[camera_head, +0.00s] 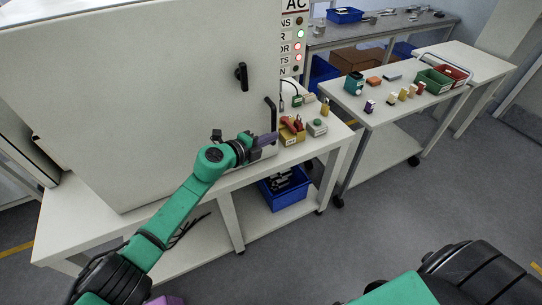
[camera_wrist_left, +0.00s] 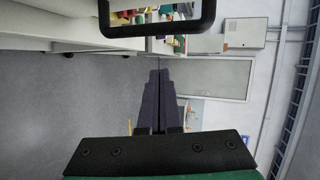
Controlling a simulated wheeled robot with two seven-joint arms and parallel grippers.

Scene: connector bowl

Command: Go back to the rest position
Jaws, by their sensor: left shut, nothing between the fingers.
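My left arm reaches from the lower left across the white bench. Its left gripper (camera_head: 270,138) is beside the lower part of a black bar handle (camera_head: 271,113) on the large pale cabinet. In the left wrist view the two dark purple fingers (camera_wrist_left: 160,72) lie shut together with nothing between them. A black handle-like frame (camera_wrist_left: 155,30) crosses the top of that view, in front of the fingertips; I cannot tell whether they touch it. Part of my right arm shows at the lower right of the head view. Its gripper is outside the picture.
A yellow holder (camera_head: 291,135) and a grey box with a green button (camera_head: 317,127) stand close right of the left gripper. A blue bin (camera_head: 285,195) sits on the bench's lower shelf. A white cart (camera_head: 377,119) stands right. The floor in front is clear.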

